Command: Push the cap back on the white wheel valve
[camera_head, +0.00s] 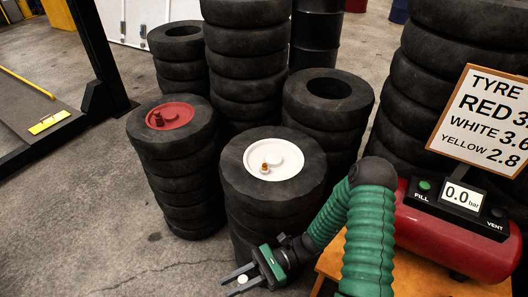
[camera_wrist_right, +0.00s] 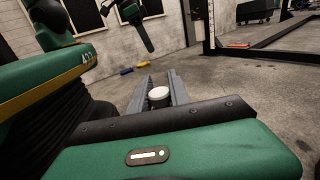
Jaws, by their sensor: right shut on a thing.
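The white wheel (camera_head: 290,155) lies flat on top of a tyre stack in the middle of the head view. Its small brass-coloured valve (camera_head: 264,168) stands near its centre. My right gripper (camera_head: 240,278) is low in front of that stack, apart from the wheel. It is shut on a small round white cap (camera_head: 242,280), which also shows between the fingers in the right wrist view (camera_wrist_right: 159,93). What looks like my left gripper (camera_wrist_right: 147,38) is at the top of the wrist view; its finger gap is not clear. It is not in the head view.
A red wheel (camera_head: 183,109) tops the stack to the left. More tyre stacks (camera_head: 328,97) stand behind. A red tank (camera_head: 455,240) with a gauge reading 0.0 bar (camera_head: 461,197) and a tyre pressure sign (camera_head: 490,115) are at right. The floor at front left is clear.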

